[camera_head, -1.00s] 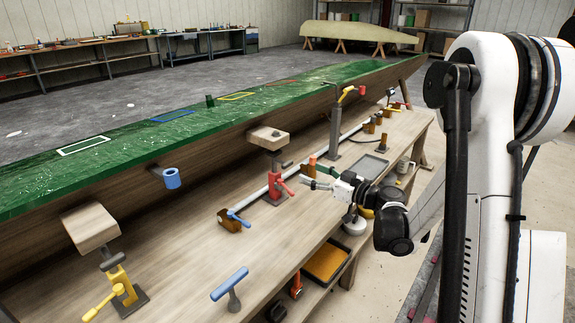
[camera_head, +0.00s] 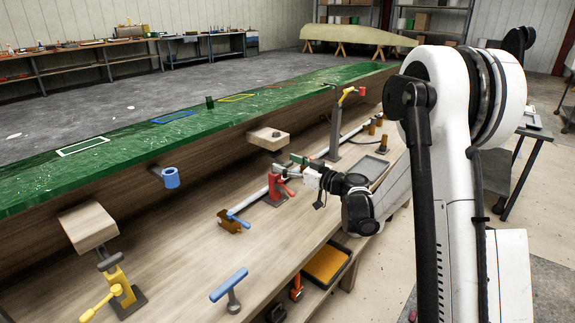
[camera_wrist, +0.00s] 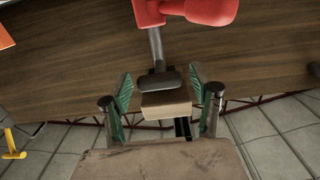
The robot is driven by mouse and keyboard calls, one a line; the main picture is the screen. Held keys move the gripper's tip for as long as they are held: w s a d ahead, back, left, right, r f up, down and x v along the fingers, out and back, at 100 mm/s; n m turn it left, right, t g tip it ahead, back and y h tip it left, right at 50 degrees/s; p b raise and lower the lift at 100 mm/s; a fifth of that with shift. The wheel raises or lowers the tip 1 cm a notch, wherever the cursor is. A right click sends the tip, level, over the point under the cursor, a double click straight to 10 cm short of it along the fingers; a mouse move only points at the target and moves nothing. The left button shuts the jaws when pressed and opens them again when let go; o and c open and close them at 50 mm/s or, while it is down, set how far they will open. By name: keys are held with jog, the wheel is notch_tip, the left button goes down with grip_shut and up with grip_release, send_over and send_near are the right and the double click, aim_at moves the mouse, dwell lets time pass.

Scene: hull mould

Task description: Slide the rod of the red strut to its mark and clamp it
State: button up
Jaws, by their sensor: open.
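The red strut (camera_head: 275,187) stands on the bench below a wooden pad (camera_head: 268,138). In the wrist view its red body (camera_wrist: 185,8) is at the top, and a grey rod (camera_wrist: 156,47) runs down from it to a wide grey head (camera_wrist: 157,82). My gripper (camera_head: 296,164) is at the upper part of the strut. In the wrist view my gripper (camera_wrist: 160,79) has its two green fingers apart, either side of the grey head and a pale wooden block (camera_wrist: 166,104). Contact cannot be told. No mark on the rod can be made out.
The green hull mould (camera_head: 140,130) runs along the back of the bench (camera_head: 185,255). A yellow strut (camera_head: 122,287), a blue T-handle (camera_head: 229,285) and a blue-handled brown clamp (camera_head: 231,222) stand to the left. A long pale pipe (camera_head: 252,196) lies behind the red strut.

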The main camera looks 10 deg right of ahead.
grip_shut()
jog(key=shift+r+p, duration=0.45)
jog(key=shift+r, duration=0.95)
grip_release()
jog(key=shift+d, duration=0.1)
jog(key=v, duration=1.2)
